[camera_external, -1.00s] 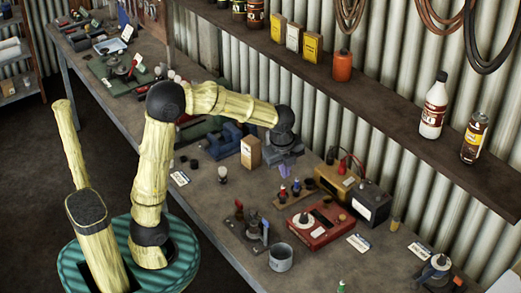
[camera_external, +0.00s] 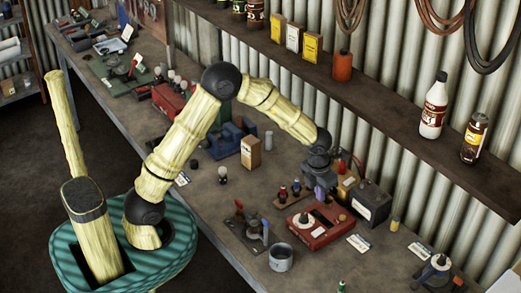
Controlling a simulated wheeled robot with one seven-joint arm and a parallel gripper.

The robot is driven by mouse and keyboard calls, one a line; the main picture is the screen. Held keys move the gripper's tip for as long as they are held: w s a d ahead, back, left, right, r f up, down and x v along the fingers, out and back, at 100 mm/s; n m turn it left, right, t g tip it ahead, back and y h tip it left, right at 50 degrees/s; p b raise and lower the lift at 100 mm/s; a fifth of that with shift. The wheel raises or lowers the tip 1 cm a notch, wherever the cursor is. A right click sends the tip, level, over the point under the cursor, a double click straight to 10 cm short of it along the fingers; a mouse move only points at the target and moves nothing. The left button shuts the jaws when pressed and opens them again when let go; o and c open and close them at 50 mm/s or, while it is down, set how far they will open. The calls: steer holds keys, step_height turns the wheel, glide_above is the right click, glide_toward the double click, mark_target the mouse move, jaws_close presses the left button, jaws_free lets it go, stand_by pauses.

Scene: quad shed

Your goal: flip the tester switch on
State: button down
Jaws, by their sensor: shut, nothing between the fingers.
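A low red box (camera_external: 328,237) with a pale round part and a dark recess on top lies on the bench; it may be the tester, but its switch is too small to make out. A tan box (camera_external: 347,187) with red and dark leads stands behind it, partly hidden by my arm. My gripper (camera_external: 319,191) is shut and empty. It points down above the bench, just behind the red box in the picture; I cannot tell whether it touches anything.
A black box with a white label (camera_external: 371,203) stands right of the tan box. A grey cup (camera_external: 281,258) and a dark fixture (camera_external: 247,228) stand in front. A shelf (camera_external: 400,125) overhangs behind.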

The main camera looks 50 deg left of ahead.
mark_target(321, 229)
steer(key=shift+f, duration=0.45)
steer(key=f+p, duration=0.1)
steer(key=f, duration=0.3)
steer(key=w+f+p, duration=0.1)
steer(key=f, duration=0.4)
steer(key=w+f+p, duration=0.1)
steer(key=f+p, duration=0.1)
steer(key=f, duration=0.2)
steer(key=shift+f, duration=0.4)
